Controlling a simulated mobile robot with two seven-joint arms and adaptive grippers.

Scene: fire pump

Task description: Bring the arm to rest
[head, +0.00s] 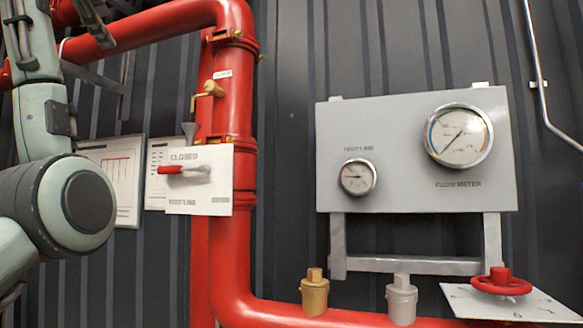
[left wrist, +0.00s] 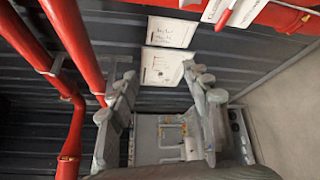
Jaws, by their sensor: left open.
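My left arm stands at the left edge of the head view, its rounded joint low and its pale link rising to the top left corner. Grey finger-like parts show by the red pipe there, partly cut off by the top edge. In the left wrist view my left gripper (left wrist: 160,73) has its two fingers well apart, with nothing between them. Wall sheets and a grey panel show beyond the fingers. A red-handled lever (head: 185,169) sits on a white plate (head: 213,200) marked CLOSED, to the right of my arm and apart from it. My right gripper is out of view.
A thick red pipe (head: 234,100) runs beside the lever plate. A grey gauge panel (head: 415,125) with two dials is at the right. A red handwheel (head: 500,282) and brass and grey fittings sit below it. The dark ribbed wall backs everything.

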